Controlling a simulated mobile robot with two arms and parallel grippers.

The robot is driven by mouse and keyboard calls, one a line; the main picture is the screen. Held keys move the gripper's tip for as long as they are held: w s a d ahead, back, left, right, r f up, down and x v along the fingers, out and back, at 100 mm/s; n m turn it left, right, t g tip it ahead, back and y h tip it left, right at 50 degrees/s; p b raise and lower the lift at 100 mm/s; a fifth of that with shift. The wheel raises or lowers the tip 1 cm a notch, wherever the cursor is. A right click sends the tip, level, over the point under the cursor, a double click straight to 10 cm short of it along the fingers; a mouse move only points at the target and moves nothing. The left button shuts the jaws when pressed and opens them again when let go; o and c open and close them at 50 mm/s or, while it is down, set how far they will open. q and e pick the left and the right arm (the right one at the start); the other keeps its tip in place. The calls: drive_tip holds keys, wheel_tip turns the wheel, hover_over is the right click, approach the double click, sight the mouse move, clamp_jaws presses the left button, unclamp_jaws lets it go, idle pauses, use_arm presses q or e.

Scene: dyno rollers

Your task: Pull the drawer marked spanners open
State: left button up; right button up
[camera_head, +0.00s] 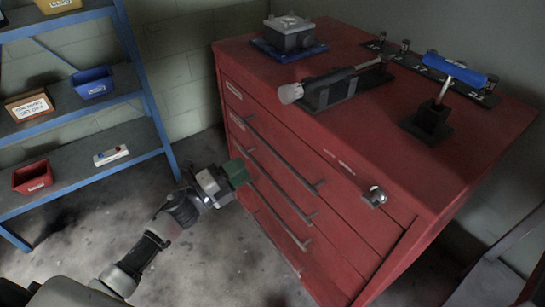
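A red drawer cabinet (300,140) stands at the centre right, with several drawers in its left-facing front. Long dark bar handles (285,165) run along the drawer fronts, and the drawers look shut. A small pale label (233,90) sits at the upper left of the front, too small to read, so I cannot tell which drawer is marked spanners. My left gripper (237,173), with green fingertips, is close to the left part of the front, by the handles. Whether it touches a handle, and how wide its fingers are, I cannot tell. My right gripper is out of view.
On the cabinet top are a grey box (290,33), a tool on a black stand (335,85) and a blue cylinder (454,69). A metal fitting (374,196) sticks out of the front. A blue shelf rack (85,122) with bins stands left. The floor between is clear.

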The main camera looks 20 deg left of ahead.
sight(272, 149)
use_arm(q)
drive_tip(key=x, duration=1)
drive_tip(key=shift+w, duration=0.15)
drive_tip(key=shift+c, duration=0.3)
clamp_jaws()
